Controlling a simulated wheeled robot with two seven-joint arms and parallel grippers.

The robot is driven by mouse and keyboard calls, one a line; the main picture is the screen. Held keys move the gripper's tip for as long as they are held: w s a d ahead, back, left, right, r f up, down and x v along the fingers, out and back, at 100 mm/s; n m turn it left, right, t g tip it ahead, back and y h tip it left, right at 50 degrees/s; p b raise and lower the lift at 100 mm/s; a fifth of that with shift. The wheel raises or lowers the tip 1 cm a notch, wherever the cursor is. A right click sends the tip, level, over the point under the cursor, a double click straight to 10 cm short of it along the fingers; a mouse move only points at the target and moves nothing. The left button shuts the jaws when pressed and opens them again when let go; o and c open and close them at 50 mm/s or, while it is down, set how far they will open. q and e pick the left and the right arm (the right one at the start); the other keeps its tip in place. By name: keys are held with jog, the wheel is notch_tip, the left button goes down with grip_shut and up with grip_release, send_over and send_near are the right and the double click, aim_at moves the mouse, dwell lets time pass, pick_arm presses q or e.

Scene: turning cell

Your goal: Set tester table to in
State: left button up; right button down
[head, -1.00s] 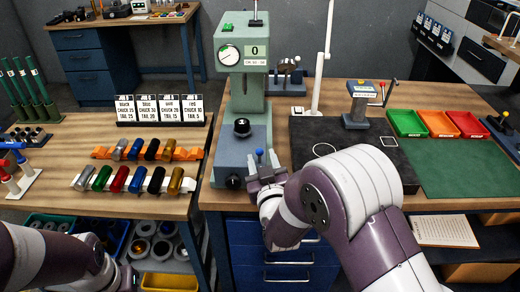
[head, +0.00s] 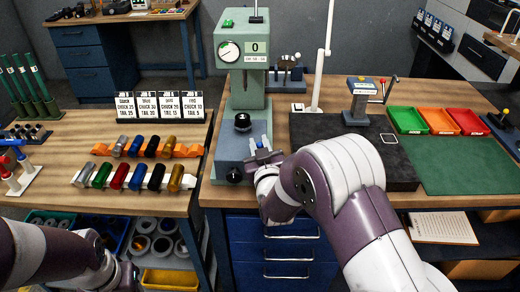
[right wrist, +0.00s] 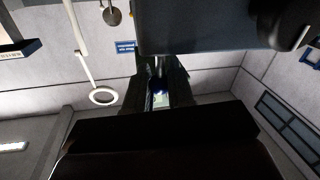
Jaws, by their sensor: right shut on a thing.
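The tester (head: 243,95) is a grey-green press with a dial gauge (head: 229,51) and a display reading 0. Its blue-grey base (head: 231,152) carries a black round knob (head: 242,122). A small blue-tipped handle (head: 264,141) stands at the right side of the base. My right gripper (head: 263,157) is shut on this handle and covers its lower part.
Two racks of coloured cylinders (head: 147,149) stand left of the tester, with job cards (head: 160,105) behind. A dark plate (head: 375,160) lies right of the tester under my right arm. Green, orange and red trays (head: 437,121) are farther right.

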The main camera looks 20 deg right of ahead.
aim_at(261, 127)
jog(key=w+d+b, duration=0.1)
jog(key=w, duration=0.3)
jog(key=w+d+b, duration=0.1)
jog(key=w+b, duration=0.1)
jog(key=w, duration=0.2)
jog(key=w+d+b, duration=0.1)
jog(key=w, duration=0.3)
jog(key=shift+w+d+f, duration=0.1)
jog(key=shift+d, duration=0.15)
jog(key=shift+w+d, duration=0.1)
jog(key=shift+w, duration=0.15)
jog(key=shift+r, duration=0.3)
jog(key=c, duration=1.3)
grip_release()
jog(key=shift+o, duration=1.3)
jog(key=shift+w+f, duration=0.1)
jog(key=shift+f, duration=0.05)
jog(key=s+a+b, duration=0.1)
jog(key=s+b, duration=0.1)
jog(key=s, duration=1)
jog(key=shift+s, duration=0.35)
